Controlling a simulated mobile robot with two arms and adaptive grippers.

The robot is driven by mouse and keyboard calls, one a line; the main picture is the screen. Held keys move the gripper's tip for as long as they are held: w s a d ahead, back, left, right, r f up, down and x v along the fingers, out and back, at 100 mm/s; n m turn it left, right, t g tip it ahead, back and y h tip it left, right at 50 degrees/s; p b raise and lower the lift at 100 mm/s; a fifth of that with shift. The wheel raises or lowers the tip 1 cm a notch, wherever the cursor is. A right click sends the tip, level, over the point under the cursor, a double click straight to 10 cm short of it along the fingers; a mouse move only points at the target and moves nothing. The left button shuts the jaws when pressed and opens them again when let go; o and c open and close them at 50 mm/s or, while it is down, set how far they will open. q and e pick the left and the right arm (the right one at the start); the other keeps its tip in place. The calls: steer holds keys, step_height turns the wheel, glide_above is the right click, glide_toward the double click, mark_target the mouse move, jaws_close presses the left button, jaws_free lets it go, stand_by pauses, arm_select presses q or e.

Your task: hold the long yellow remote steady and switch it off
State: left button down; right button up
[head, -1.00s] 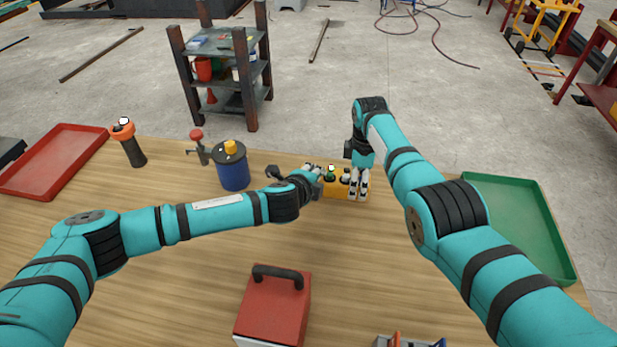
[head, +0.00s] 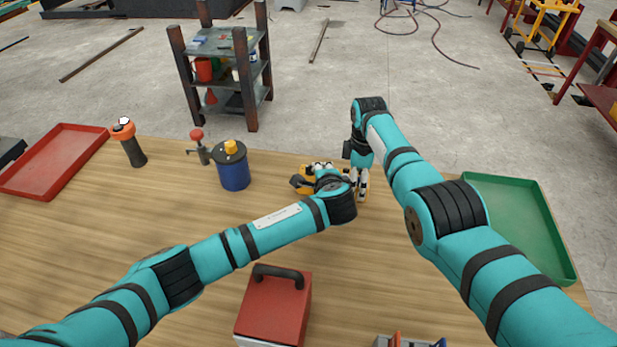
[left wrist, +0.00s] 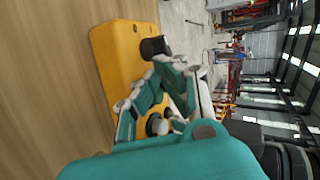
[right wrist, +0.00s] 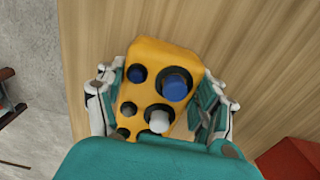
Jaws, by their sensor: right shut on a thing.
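The long yellow remote (head: 303,184) is near the back edge of the wooden table, partly hidden by both hands. In the right wrist view the remote (right wrist: 154,93) shows blue buttons and a white button in dark collars. My right gripper (head: 361,183) is shut on its right part, a finger on each side. My left gripper (head: 327,174) is over the remote. In the left wrist view its fingers (left wrist: 162,72) come together above the yellow face, close to a dark knob (left wrist: 155,47). Whether they touch a button is hidden.
A blue canister (head: 233,174), a red-topped clamp (head: 198,145) and an orange-topped torch (head: 128,143) stand to the left. A red tray (head: 55,160) and a green tray (head: 515,220) lie at the sides. A red box with a handle (head: 275,310) is in front.

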arm_select(q)
steer(key=shift+w+d+f, duration=0.1)
steer(key=shift+w, duration=0.25)
stand_by(0.4)
steer(key=shift+a, duration=0.2)
stand_by(0.4)
